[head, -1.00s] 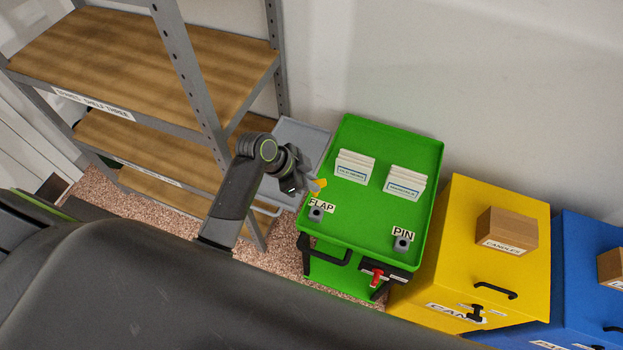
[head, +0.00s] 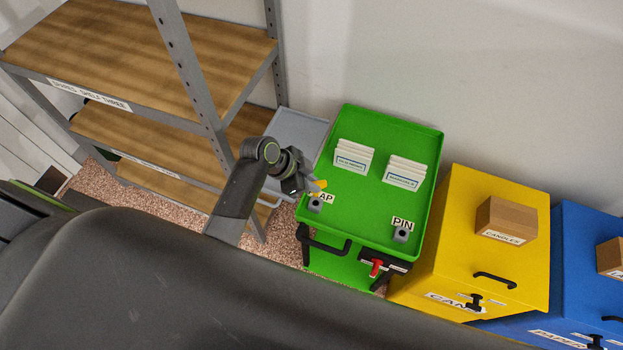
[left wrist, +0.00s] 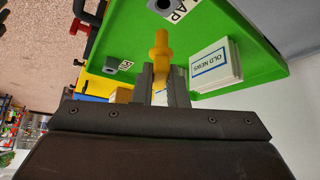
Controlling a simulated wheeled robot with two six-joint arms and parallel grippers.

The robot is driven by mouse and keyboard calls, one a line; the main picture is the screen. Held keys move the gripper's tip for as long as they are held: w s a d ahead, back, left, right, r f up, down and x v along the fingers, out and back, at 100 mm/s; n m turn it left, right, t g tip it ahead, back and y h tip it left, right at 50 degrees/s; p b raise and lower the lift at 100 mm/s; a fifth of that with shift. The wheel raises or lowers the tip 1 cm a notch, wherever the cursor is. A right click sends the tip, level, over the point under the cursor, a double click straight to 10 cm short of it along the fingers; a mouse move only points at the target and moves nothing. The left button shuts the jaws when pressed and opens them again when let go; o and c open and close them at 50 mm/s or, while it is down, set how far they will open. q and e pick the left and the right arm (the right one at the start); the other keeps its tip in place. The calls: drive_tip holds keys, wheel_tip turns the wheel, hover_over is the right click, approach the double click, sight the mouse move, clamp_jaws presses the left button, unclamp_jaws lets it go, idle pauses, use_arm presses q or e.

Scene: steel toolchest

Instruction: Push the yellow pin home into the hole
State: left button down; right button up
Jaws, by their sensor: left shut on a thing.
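My left gripper (head: 309,184) is shut on the yellow pin (head: 320,185), above the left edge of the green cart top. In the left wrist view the yellow pin (left wrist: 160,46) sticks out beyond the fingers (left wrist: 160,84). On the green top (head: 360,215) stand two grey sockets. One grey socket (head: 315,204) is by the label ending in AP, partly covered by my gripper. The other grey socket (head: 401,235) is by the PIN label (head: 402,223). The pin is apart from the PIN socket. My right gripper is not in view.
Two card stacks, OLD NEWS (head: 354,155) and another (head: 405,171), stand at the back of the green top. A red-handled latch (head: 376,266) is on its front. A yellow chest (head: 460,255) stands to the right, a shelf unit (head: 130,55) to the left.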

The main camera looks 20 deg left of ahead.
use_arm(q)
drive_tip(key=shift+f+b, duration=0.95)
drive_tip(key=shift+f, duration=0.9)
drive_tip(key=shift+p, duration=0.7)
drive_tip(key=shift+f+b, duration=1.4)
drive_tip(key=shift+f, duration=0.6)
drive_tip(key=c, duration=1.4)
unclamp_jaws()
drive_tip(key=shift+o, duration=0.2)
drive_tip(key=shift+r, duration=0.1)
drive_tip(key=b+v, duration=0.1)
drive_tip(key=v, duration=1.6)
drive_tip(key=shift+a, duration=0.1)
